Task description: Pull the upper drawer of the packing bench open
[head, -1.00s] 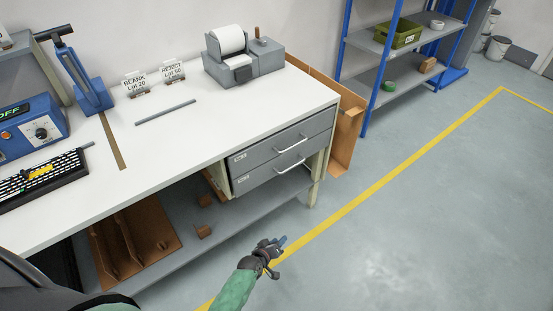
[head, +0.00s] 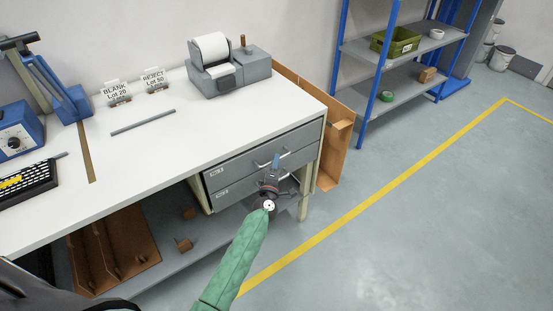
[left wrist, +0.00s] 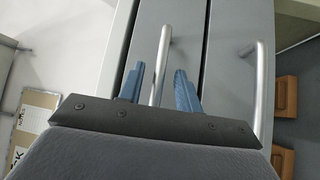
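The packing bench (head: 150,150) has two grey drawers at its right end, and both fronts look flush. The upper drawer (head: 236,166) carries a bar handle, which shows in the left wrist view (left wrist: 163,55). My left gripper (head: 276,160) is in front of the drawers, with its fingertips at the upper handle. In the left wrist view its two blue fingers (left wrist: 160,85) are apart, one on each side of the bar, with visible gaps. The lower drawer (head: 236,190) is partly hidden by the gripper; its handle (left wrist: 262,90) stands right of the fingers. My right gripper is out of view.
A label printer (head: 228,65) and sign stands are on the worktop. A cardboard sheet (head: 335,150) leans by the bench's right end. Blue-framed shelving (head: 400,85) stands behind at the right. The floor before the drawers is clear.

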